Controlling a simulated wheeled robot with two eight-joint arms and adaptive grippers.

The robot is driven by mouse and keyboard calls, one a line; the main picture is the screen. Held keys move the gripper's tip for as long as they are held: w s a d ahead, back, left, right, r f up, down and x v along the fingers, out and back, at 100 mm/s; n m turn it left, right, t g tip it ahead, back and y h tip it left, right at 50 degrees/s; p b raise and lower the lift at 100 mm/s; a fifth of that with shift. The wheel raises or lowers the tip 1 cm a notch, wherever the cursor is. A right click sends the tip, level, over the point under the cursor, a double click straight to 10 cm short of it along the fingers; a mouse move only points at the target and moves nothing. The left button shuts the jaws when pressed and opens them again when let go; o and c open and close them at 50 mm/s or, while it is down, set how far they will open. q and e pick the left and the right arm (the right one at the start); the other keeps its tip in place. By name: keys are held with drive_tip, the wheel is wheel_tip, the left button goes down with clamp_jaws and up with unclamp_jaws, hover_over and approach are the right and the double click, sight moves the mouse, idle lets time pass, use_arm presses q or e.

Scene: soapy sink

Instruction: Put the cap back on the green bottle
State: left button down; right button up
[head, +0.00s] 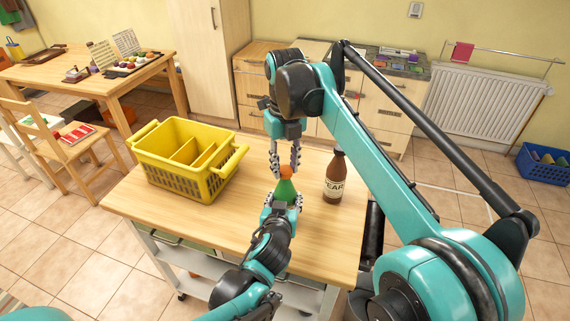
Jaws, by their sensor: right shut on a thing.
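The green bottle (286,189) is small and stands upright above the wooden table top, with my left gripper (283,202) around its body, a finger on each side. The orange cap (286,171) is at the top of the green bottle, between the fingertips of my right gripper (286,168). My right gripper points down from above and is shut on the cap. I cannot tell whether the cap touches the bottle neck or sits just over it. The bottle's lower part is hidden behind my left gripper.
A brown bottle (334,180) with a pale label stands right of the green bottle, close to my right arm. A yellow basket (181,180) with compartments stands at the table's left. The wooden table top (190,222) is bare at its front left.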

drive_tip(key=o, duration=0.7)
drive_tip(key=shift+o, duration=0.2)
drive_tip(key=shift+r, duration=0.1)
drive_tip(key=shift+r, duration=2.15)
drive_tip(key=shift+c, duration=0.4)
